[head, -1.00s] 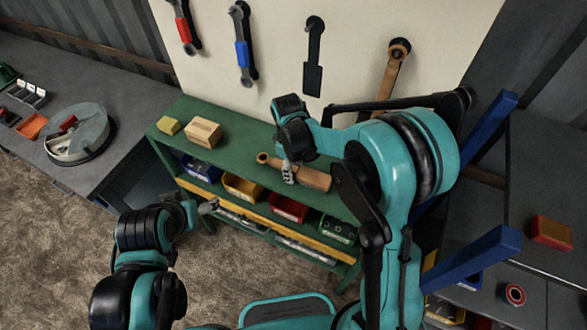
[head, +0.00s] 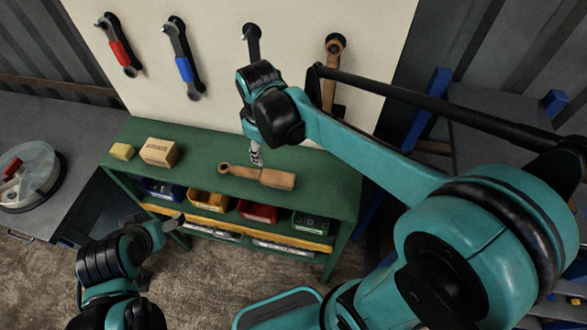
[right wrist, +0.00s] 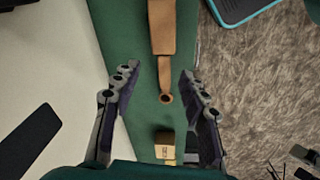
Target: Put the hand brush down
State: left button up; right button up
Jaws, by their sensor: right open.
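The hand brush (head: 264,177), wooden with a ring at the handle end, lies flat on the green bench top (head: 205,160). In the right wrist view the brush (right wrist: 163,30) points its handle ring down between my fingers, below them and clear of both. My right gripper (head: 256,157) is open and empty, above and just behind the brush. Its spread fingers (right wrist: 158,80) show in the right wrist view. My left gripper (head: 176,222) is low in front of the bench's left end, too small to tell its jaws.
A cardboard box (head: 159,152) and a yellow block (head: 122,151) stand on the bench's left end. Tools hang on the pale board behind, including a red-handled wrench (head: 120,52) and a wooden tool (head: 331,75). Colored bins (head: 257,212) sit on the shelf below.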

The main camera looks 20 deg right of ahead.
jog(key=s+d+m+t, duration=0.5)
jog(key=s+m, duration=0.3)
jog(key=s, duration=0.3)
jog(key=shift+s+d+t, duration=0.3)
jog(key=shift+s+d, duration=0.1)
jog(key=shift+d, duration=0.4)
notch_tip(320, 180, down, 13)
jog(key=b, duration=1.2)
jog(key=shift+r+b, duration=0.15)
jog(key=shift+b, duration=0.25)
jog(key=shift+o, duration=0.2)
